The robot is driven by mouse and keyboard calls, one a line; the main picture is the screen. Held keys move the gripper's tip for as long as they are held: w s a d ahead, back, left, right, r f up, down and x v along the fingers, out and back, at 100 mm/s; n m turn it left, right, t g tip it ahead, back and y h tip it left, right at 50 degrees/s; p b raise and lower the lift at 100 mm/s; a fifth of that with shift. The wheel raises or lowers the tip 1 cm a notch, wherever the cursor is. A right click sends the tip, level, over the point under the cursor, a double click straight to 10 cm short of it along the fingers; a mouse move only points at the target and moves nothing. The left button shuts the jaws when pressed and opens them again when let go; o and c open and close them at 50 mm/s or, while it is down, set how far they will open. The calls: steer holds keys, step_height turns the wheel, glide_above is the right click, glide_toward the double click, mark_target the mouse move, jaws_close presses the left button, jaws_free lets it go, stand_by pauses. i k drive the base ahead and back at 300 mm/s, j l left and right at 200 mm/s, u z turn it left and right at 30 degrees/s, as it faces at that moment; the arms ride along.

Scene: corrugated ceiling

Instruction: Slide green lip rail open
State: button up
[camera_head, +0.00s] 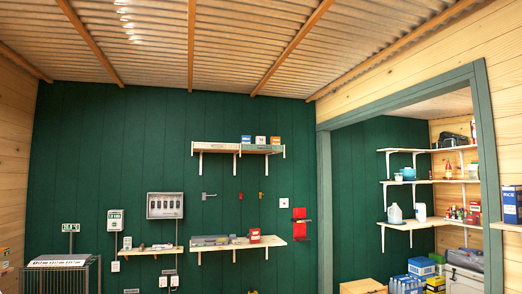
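I cannot pick out a green lip rail for certain. A grey-green frame edges a wide opening on the right; its sloping top beam (405,96) and right post (488,170) show. The opening stands clear, with a shelved alcove behind it. No handle or sliding panel can be made out on the frame. My gripper and arm are not in view.
Dark green wall carries a shelf (238,245) with tools and a red box, an upper shelf (238,149), and a grey panel box (165,205). A wire cage (62,275) stands lower left. Blue-capped bottles (405,284) and boxes fill the alcove's bottom.

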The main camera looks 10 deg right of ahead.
mark_target(244, 146)
steer(key=i+u, duration=0.15)
steer(key=i, duration=4.3)
steer(key=l, duration=0.05)
